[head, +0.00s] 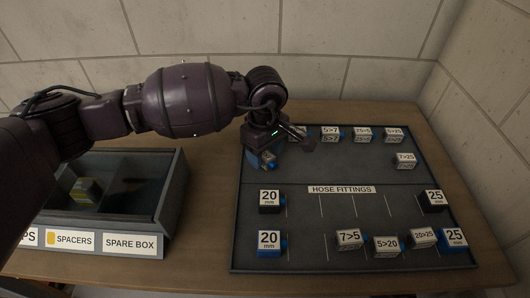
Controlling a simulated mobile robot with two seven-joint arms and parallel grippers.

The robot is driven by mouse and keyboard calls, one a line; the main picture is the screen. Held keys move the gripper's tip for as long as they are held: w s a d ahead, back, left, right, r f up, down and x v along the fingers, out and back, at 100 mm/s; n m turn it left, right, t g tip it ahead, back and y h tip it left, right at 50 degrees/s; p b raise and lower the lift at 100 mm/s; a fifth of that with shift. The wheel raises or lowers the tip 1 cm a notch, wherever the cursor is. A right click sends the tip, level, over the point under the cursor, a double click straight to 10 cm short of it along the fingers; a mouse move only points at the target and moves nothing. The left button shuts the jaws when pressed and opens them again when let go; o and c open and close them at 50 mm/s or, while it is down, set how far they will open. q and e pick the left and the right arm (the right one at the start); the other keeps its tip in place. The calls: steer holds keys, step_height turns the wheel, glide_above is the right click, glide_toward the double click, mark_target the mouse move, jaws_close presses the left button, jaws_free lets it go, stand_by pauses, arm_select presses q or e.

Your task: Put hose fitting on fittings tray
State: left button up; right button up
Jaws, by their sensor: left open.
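The fittings tray (300,262) is a dark flat board labelled "HOSE FITTINGS" on the right of the table in the head view. Several small dark or blue fittings with white number labels stand on it, such as "7>5" (349,239), "5>20" (386,246), "20>25" (423,237) and "7>25" (405,160). My left gripper (285,148) is over the tray's back left corner and is open. A fitting with blue parts (266,158) is right below it, partly hidden by the hand. I cannot tell whether they touch.
An open compartment box (172,205) labelled "SPACERS" and "SPARE BOX" stands left, holding a yellowish-green item (86,191). Walls close off the back and right.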

mark_target(265, 155)
arm_select(q)
step_height(265, 155, up, 11)
steer(key=shift+r+p, duration=0.15)
steer(key=shift+p, duration=0.2)
stand_by(0.4)
steer(key=shift+s, duration=0.1)
